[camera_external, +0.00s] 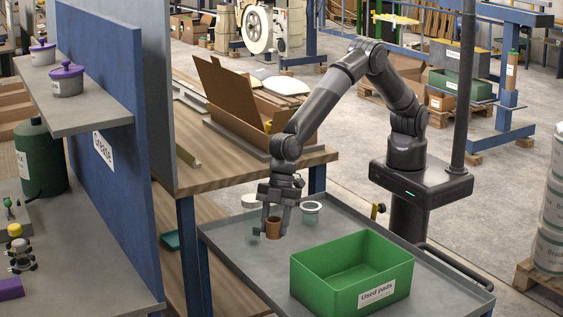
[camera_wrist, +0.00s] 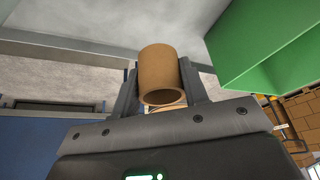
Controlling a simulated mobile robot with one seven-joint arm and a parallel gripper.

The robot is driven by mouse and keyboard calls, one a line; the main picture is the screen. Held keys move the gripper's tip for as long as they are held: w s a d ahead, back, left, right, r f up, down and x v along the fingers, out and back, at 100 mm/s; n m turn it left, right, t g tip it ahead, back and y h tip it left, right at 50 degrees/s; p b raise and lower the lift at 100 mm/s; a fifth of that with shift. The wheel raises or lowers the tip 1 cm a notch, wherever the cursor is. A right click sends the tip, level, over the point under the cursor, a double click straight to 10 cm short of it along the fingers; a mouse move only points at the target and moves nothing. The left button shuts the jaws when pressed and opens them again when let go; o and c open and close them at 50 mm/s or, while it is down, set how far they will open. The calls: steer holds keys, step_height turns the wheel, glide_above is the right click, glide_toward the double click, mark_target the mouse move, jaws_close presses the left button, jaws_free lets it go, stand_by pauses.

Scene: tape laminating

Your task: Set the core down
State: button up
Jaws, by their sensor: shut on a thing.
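The core is a short brown cardboard tube (camera_external: 273,228), seen in the external view just above or at the grey tray top (camera_external: 235,262). I cannot tell if it touches the surface. My gripper (camera_external: 275,218) is shut on it, with one finger on each side. In the wrist view the core (camera_wrist: 158,70) sits between the two fingers (camera_wrist: 160,90), its open hollow end facing the camera.
A green bin (camera_external: 330,290) labelled "Used pads" stands right of the core on the same cart. The cart's front left is bare.

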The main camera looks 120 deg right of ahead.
mark_target(273, 271)
step_height(273, 271, down, 11)
steer(key=shift+r, duration=0.2)
steer(key=shift+f, duration=0.1)
steer(key=o, duration=0.9)
steer(key=shift+o, duration=0.2)
